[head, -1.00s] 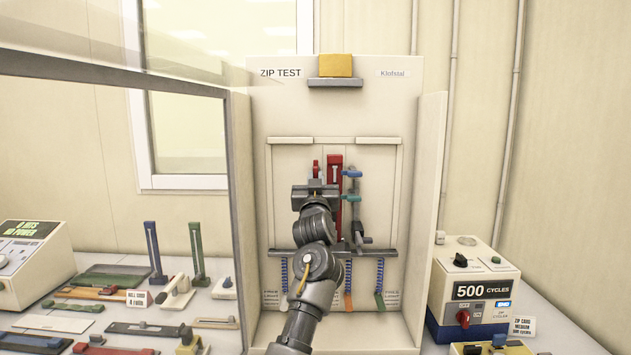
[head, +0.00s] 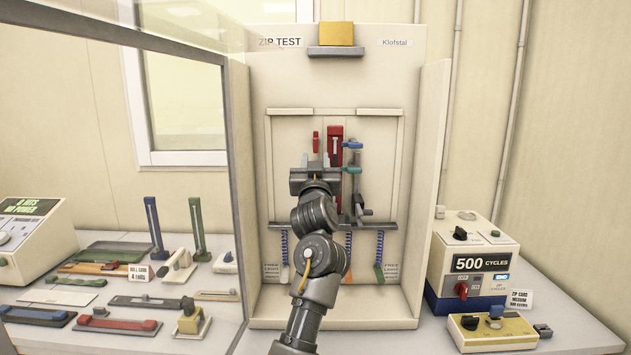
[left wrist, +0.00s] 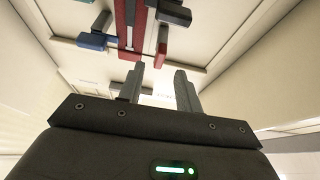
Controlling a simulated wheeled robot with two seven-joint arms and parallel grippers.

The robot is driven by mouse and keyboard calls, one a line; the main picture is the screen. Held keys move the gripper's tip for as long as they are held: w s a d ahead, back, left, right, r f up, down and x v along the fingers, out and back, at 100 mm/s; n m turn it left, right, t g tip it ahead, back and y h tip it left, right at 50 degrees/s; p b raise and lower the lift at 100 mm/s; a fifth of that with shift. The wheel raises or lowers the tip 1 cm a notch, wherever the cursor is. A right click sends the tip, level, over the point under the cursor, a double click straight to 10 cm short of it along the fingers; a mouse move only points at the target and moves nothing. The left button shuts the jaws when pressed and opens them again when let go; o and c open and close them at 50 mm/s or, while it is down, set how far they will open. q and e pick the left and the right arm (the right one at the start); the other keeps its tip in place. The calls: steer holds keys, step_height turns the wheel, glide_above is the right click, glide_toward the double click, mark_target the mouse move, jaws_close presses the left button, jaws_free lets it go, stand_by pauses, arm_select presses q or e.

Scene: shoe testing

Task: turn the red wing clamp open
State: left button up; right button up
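The red wing clamp (head: 315,142) is a small, narrow, upright red piece on the pale panel, left of a taller dark-red bar (head: 335,146). In the left wrist view the red clamp (left wrist: 161,48) lies just beyond the fingertips, roughly in line with the gap between them. My left gripper (head: 318,164) is just below the clamp in the head view. In the left wrist view its two fingers (left wrist: 159,72) are apart with nothing between them. Whether a finger touches the clamp cannot be told. My right gripper is out of view.
A blue clamp (head: 352,145) and a teal clamp (head: 352,170) sit right of the dark-red bar. A grey rail (head: 375,225) with hanging coils crosses below, partly hidden by my arm. Side walls (head: 434,170) flank the panel. A cycle counter box (head: 480,255) stands at right.

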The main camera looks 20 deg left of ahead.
arm_select(q)
steer(key=b+v, duration=0.1)
steer(key=v, duration=0.5)
steer(key=shift+b, duration=0.35)
